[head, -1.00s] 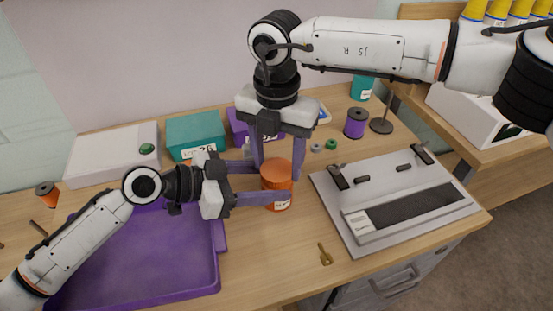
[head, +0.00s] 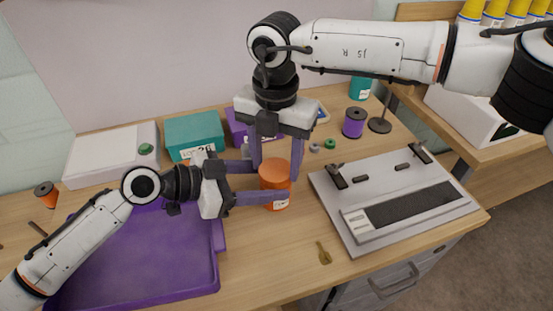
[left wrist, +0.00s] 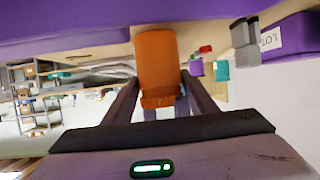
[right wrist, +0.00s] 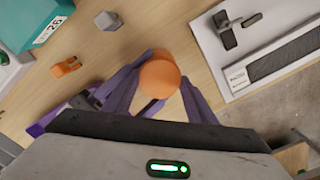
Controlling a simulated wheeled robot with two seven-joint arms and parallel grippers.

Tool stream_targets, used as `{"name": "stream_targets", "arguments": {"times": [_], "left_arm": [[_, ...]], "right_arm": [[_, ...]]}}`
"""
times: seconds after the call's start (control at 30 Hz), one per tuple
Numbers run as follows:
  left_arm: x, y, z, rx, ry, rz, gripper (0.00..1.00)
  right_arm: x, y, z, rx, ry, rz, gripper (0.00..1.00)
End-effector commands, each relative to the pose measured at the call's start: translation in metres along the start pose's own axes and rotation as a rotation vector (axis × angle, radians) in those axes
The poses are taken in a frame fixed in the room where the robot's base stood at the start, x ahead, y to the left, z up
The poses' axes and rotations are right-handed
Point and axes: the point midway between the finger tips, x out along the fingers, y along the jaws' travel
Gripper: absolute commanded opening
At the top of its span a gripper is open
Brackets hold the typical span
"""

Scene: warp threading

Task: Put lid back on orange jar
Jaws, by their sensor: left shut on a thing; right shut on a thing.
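The orange jar (head: 277,200) stands upright on the table, right of the purple tray, a pale label on its front. My left gripper (head: 266,184) reaches in from the left and is shut around its body. The orange lid (head: 275,171) is at the jar's top; the right wrist view shows its round top (right wrist: 159,78) from above. My right gripper (head: 276,172) points down from above, shut on the lid. No gap shows between lid and jar, but I cannot tell whether it is fully seated. The left wrist view shows the jar (left wrist: 157,62) between my left fingers.
The purple tray (head: 140,275) lies at the left. Teal (head: 195,132) and white (head: 110,155) boxes stand behind. A grey loom-like device (head: 360,235) is at the right, with a purple spool (head: 354,122) behind it. A small brass tool (head: 324,254) lies near the front edge.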

Motion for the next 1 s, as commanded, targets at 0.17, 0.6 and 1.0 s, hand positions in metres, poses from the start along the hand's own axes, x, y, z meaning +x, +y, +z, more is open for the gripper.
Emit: {"name": "stream_targets", "arguments": {"times": [0.17, 0.6, 1.0], "left_arm": [[-0.0009, -0.0001, -0.0127, 0.019, 0.026, -0.003, 0.12], [-0.0004, 0.0003, -0.0125, 0.021, 0.026, -0.002, 0.12], [0.0, 0.0008, -0.0123, 0.021, 0.025, 0.0, 0.12]], "right_arm": [[0.0133, -0.0031, -0.0024, -0.001, 0.006, -0.014, 0.31], [0.0136, -0.0021, -0.0023, -0.002, 0.004, -0.011, 0.58], [0.0137, -0.0018, -0.0024, -0.002, 0.004, -0.011, 0.58]]}}
